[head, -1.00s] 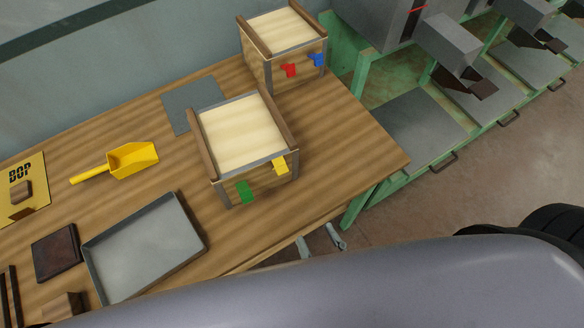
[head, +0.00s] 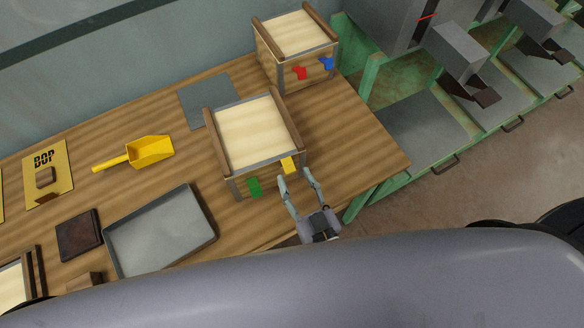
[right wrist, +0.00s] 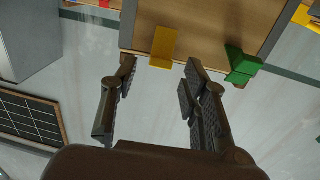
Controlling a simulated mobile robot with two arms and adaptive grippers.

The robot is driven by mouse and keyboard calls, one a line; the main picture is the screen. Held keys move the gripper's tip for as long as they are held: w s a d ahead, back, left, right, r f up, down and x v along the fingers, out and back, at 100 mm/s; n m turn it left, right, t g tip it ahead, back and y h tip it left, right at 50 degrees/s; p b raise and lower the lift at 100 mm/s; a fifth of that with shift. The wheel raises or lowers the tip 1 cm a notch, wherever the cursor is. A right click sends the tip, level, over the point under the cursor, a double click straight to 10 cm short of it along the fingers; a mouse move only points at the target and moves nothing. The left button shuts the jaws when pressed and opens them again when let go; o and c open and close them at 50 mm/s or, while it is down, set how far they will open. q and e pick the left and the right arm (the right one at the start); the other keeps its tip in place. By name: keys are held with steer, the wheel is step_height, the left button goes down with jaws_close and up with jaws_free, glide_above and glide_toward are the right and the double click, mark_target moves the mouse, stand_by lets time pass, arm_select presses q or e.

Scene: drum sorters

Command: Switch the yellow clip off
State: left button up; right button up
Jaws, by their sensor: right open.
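The yellow clip (head: 289,165) is on the front face of the nearer wooden box (head: 213,165), near its right end. The green clip (head: 254,187) is on the same face to its left. My right gripper (head: 299,182) is open and empty, just in front of the box, with its fingertips close to the yellow clip. In the right wrist view, the yellow clip (right wrist: 164,48) lies ahead, between the lines of the two open fingers (right wrist: 160,72), and the green clip (right wrist: 241,66) is right of them. I cannot tell whether a finger touches the yellow clip. My left gripper is not in view.
A second box (head: 262,62) with a red clip (head: 300,73) and a blue clip (head: 327,64) stands behind. A grey tray (head: 160,235), a yellow scoop (head: 150,151) and a dark block (head: 78,234) lie left on the table. Green-framed machines (head: 370,75) stand right.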

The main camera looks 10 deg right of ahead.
mark_target(287, 166)
steer(key=shift+x, duration=1.4)
steer(key=shift+c, duration=0.2)
jaws_close()
